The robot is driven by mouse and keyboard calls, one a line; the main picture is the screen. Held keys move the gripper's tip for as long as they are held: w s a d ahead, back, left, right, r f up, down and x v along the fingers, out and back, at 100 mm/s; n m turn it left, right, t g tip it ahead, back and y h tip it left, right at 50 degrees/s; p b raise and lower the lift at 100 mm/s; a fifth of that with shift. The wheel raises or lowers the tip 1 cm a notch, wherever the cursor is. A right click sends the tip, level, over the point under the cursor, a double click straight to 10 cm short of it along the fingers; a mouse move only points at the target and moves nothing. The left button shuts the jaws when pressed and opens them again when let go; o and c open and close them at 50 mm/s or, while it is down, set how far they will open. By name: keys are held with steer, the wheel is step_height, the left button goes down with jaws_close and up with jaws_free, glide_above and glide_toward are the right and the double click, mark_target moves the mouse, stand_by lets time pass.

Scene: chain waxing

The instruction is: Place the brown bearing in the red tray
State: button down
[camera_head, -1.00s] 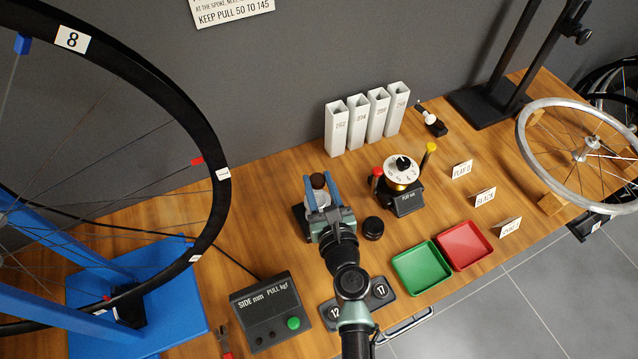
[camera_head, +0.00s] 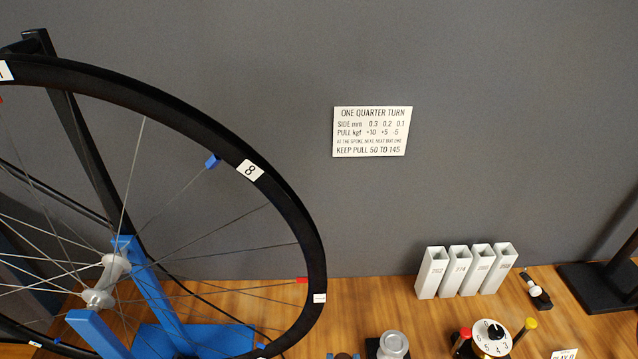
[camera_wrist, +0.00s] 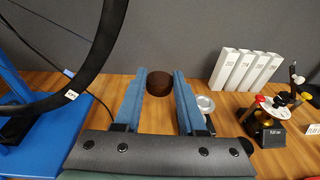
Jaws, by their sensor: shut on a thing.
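The brown bearing (camera_wrist: 159,84) is a short dark brown cylinder in the wrist view, held between the blue fingers of my gripper (camera_wrist: 160,76). My gripper is shut on it, and the bearing appears above the table. In the head view only the blue tips of my gripper (camera_head: 343,356) show at the bottom edge. The silver round stand (camera_head: 393,345) is to the right of my gripper, with nothing on top; it also shows in the wrist view (camera_wrist: 205,103).
A large black wheel (camera_head: 290,220) on a blue stand (camera_head: 150,290) fills the left. White numbered tubes (camera_head: 466,270) stand at the back right. A dial gauge (camera_head: 490,338) with red and yellow knobs is in front of them.

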steer(key=a+r+p, duration=0.1)
steer(key=r+p, duration=0.3)
steer(key=a+r+p, duration=0.1)
steer(key=r+p, duration=0.3)
steer(key=p, duration=0.1)
steer(key=a+r+p, duration=0.2)
steer(key=r+p, duration=0.3)
steer(key=shift+s, duration=0.3)
